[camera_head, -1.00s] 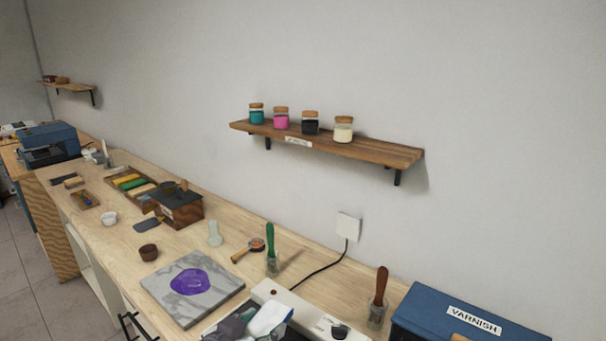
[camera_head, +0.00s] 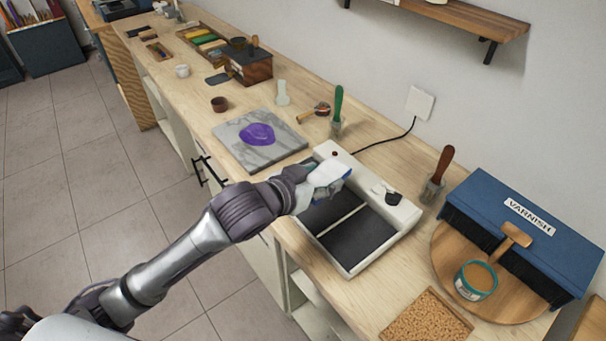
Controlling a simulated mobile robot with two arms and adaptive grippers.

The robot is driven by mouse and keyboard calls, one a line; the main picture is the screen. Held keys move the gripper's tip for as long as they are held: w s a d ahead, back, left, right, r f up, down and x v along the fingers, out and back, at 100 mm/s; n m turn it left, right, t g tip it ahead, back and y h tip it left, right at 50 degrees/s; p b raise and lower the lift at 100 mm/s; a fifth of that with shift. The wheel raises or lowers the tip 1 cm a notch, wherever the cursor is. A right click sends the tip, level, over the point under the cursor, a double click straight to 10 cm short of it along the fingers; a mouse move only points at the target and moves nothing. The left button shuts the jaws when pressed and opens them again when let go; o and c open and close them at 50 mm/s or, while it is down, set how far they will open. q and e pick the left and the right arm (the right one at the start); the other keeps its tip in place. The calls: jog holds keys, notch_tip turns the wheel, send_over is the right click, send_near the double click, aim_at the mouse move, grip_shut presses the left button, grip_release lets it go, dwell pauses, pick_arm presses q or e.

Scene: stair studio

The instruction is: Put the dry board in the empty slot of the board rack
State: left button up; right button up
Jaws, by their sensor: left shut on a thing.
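My left gripper (camera_head: 340,186) is over the white device with two dark flat panels (camera_head: 352,238) on the bench. It is shut, but its own body hides what it holds; a thin blue edge shows at its tip. I cannot make out a board in it. My right gripper is not in view. An upright holder with coloured sheets or boards (camera_head: 36,14) stands at the far top left, cut by the frame edge. I cannot tell whether it is the board rack, and no empty slot can be made out.
A grey slab with a purple patch (camera_head: 285,150) lies left of the device. Brushes stand upright behind it. A blue varnish box (camera_head: 495,208), an open tin (camera_head: 475,281) and a cork-like tray (camera_head: 425,322) are at right. Tiled floor (camera_head: 80,200) is clear at left.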

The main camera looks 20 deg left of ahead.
aim_at(341, 171)
pick_arm(q)
jog(key=w+d+h, duration=0.1)
jog(key=w+d+r+m, duration=0.1)
jog(key=w+d+m+g+h, duration=0.1)
jog(key=shift+w+d+r+h, duration=0.25)
jog(key=shift+d+r+h, duration=0.05)
jog(key=shift+d, duration=0.05)
jog(key=w+a+f, duration=0.1)
jog(key=a+f, duration=0.1)
jog(key=a, duration=0.1)
jog(key=w+a+f+p, duration=0.1)
jog(key=w+a+f, duration=0.1)
jog(key=a, duration=0.2)
jog(key=w+a+f, duration=0.1)
jog(key=a+f, duration=0.2)
jog(key=shift+w+a, duration=0.3)
jog(key=shift+a, duration=0.05)
notch_tip(341, 171, down, 3)
jog(key=shift+f+p, duration=0.2)
jog(key=shift+p, duration=0.45)
jog(key=shift+f, duration=0.25)
jog(key=o, duration=1.2)
jog(key=shift+a, duration=0.1)
